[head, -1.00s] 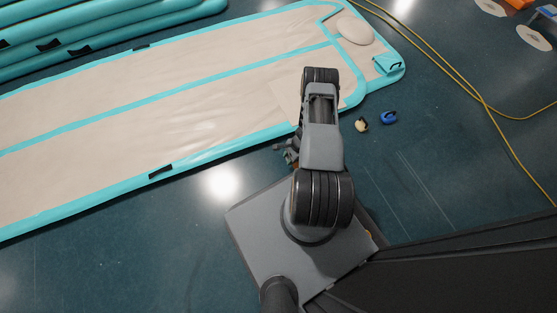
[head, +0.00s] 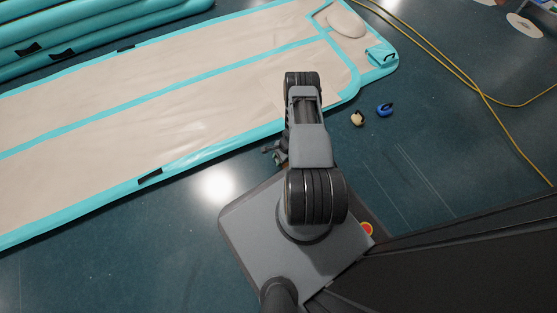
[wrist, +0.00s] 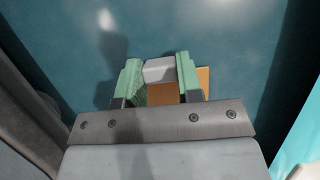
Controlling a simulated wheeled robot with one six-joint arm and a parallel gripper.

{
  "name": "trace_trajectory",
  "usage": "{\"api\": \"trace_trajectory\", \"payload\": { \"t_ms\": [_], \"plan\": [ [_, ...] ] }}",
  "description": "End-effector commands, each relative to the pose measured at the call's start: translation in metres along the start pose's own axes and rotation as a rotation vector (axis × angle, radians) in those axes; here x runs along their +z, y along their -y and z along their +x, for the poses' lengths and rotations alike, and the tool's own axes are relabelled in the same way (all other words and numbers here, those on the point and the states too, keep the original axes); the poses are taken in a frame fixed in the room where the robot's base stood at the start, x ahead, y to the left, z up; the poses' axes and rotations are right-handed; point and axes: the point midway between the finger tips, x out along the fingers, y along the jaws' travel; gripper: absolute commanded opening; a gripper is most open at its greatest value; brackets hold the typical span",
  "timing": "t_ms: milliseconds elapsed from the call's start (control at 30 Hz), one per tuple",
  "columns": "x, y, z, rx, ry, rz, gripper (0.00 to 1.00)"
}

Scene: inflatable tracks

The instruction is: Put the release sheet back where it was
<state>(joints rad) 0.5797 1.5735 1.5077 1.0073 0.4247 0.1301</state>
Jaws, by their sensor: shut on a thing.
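In the wrist view my gripper (wrist: 158,61) has its two green fingers closed on a pale grey block (wrist: 159,72). A flat orange-brown piece (wrist: 161,95), which looks like the release sheet, goes with the block. It shows between the fingers and past the right finger; the rest is hidden by my gripper. Dark floor lies behind it. In the head view my gripper (head: 275,153) is partly hidden by my arm, over the floor just off the near edge of the long beige and turquoise inflatable track (head: 120,120).
A pale oval piece (head: 346,24) lies on the track's far right end. A small beige item (head: 358,118) and a blue item (head: 385,110) lie on the floor right of my arm. Yellow cable (head: 440,65) crosses the floor at right. Rolled or stacked tubes (head: 80,30) are at top left.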

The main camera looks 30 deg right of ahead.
Motion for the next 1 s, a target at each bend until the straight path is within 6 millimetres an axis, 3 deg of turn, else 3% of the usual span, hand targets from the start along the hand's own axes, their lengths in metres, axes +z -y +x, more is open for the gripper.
{"api": "trace_trajectory", "payload": {
  "t_ms": [167,200,433,767,1000],
  "plan": [
    [-0.001,0.000,0.002,0.000,0.000,0.001,0.11],
    [-0.002,0.000,0.002,-0.001,0.000,0.002,0.35],
    [-0.002,0.000,0.002,-0.001,0.000,0.002,0.57],
    [-0.001,0.000,-0.002,-0.001,0.000,0.002,0.59],
    [0.001,0.001,-0.044,-0.004,-0.001,0.003,0.59]
  ]
}}
